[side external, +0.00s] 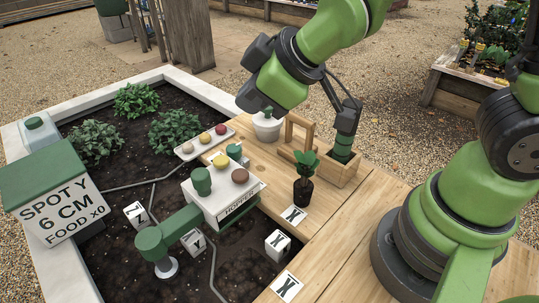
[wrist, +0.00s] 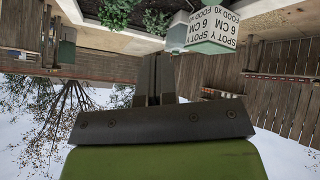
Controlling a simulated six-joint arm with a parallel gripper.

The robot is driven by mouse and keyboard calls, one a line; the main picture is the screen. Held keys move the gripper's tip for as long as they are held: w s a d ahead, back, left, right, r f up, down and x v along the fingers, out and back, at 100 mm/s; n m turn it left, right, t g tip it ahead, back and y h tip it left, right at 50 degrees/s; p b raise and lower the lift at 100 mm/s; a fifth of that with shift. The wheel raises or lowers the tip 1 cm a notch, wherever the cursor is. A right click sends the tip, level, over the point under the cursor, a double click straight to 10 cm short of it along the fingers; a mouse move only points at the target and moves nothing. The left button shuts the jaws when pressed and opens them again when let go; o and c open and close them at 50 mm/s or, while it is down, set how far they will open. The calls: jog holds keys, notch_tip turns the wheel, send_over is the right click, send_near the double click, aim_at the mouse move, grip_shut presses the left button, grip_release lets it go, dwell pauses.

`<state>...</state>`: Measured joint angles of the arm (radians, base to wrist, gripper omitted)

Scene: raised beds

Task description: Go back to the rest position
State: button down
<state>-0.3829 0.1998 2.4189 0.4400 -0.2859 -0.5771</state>
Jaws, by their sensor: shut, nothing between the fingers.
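My gripper (wrist: 153,78) shows in the wrist view with its two dark fingers close together, shut and empty. The dark mounting plate and a green part of my arm fill the lower middle of that view. In the side external view my arm reaches in from the upper right, and its wrist end hangs above the white pot at the back of the wooden deck. The fingers cannot be made out there. The wrist view is upside down, with pale sky at the bottom, and the fingers touch nothing.
A white hopper (side external: 224,206) with a green arm stands over the soil bed. Behind it is a tray (side external: 186,153) with several round items. A white pot (side external: 267,128), wooden caddy (side external: 336,172) and potted plant (side external: 303,190) stand on the deck. A signed box (side external: 58,205) stands left.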

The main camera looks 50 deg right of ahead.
jog(key=s+d+r+m, duration=0.3)
jog(key=s+r+m, duration=0.2)
jog(key=s, duration=0.2)
jog(key=s+d+r+m+g, duration=0.1)
jog(key=s+d+r+m, duration=0.3)
jog(key=s+m, duration=0.2)
jog(key=shift+s+d+r+m, duration=0.3)
jog(key=shift+s+r, duration=0.05)
jog(key=shift+s, duration=0.7)
